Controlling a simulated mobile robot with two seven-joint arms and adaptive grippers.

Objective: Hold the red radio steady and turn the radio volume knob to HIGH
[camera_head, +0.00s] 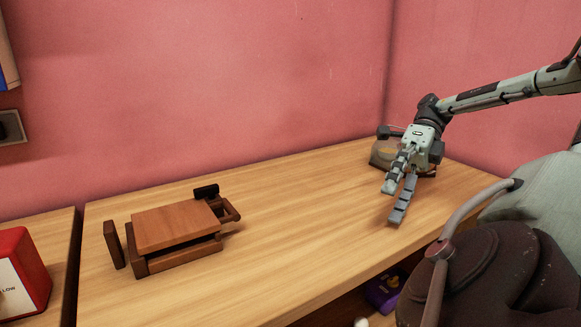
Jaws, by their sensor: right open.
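The red radio (30,262) stands at the left edge of the head view, cut off by the frame. My right gripper (393,205) is open and empty above the right part of the wooden table, fingers pointing down, far from the radio. My left gripper is not in view.
A brown wooden slatted object (175,226) lies on the table (290,220) between the radio and my right gripper. A rounded item (384,154) sits behind my right gripper. A purple object (382,292) is below the table's front edge. The table's middle is clear.

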